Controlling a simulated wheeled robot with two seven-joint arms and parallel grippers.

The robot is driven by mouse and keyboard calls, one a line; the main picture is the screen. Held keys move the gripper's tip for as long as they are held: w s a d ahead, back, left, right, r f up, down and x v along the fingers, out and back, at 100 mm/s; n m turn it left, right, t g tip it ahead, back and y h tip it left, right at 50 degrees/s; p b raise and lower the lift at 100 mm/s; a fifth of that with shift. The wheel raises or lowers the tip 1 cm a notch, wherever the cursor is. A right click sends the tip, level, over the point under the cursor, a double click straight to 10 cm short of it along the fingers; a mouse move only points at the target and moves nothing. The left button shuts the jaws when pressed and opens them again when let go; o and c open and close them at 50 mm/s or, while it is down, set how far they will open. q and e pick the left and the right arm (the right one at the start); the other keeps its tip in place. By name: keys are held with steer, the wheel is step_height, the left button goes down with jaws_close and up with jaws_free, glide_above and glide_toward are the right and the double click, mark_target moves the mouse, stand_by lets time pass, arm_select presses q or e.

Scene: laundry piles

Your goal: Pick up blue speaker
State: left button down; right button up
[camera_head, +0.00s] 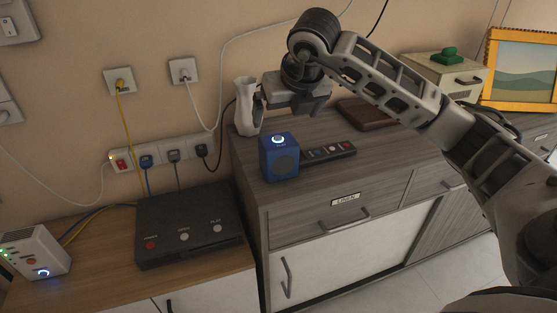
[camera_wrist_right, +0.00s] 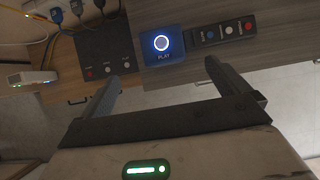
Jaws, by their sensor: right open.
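The blue speaker (camera_head: 280,160) stands upright on the grey wooden cabinet near its left front corner. It has a glowing ring button on top and a round grille on its front. In the right wrist view the speaker's top (camera_wrist_right: 162,44) shows the lit ring and the word PLAY. My right gripper (camera_head: 262,100) is above and behind the speaker in the head view, beside the white vase. In the right wrist view its two fingers (camera_wrist_right: 160,80) are spread wide with nothing between them, and the speaker is beyond the fingertips. My left gripper is in neither view.
A white vase (camera_head: 246,108) stands close behind the speaker. A dark remote (camera_head: 329,152) lies just right of it. A brown wallet-like item (camera_head: 366,113) lies farther back. A black box with buttons (camera_head: 187,226) sits on the lower wooden unit at left, near a white router (camera_head: 36,252).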

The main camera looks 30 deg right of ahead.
mark_target(279, 141)
steer(key=x, duration=0.9)
steer(key=shift+f, duration=0.2)
steer(key=shift+d+p+x, duration=0.1)
steer(key=shift+p+x, duration=0.25)
steer(key=shift+x, duration=1.1)
steer(key=shift+d+p+x, duration=0.15)
steer(key=shift+p+x, duration=0.15)
steer(key=shift+x, duration=1.15)
steer(key=shift+s, duration=0.1)
steer(key=c, duration=1.2)
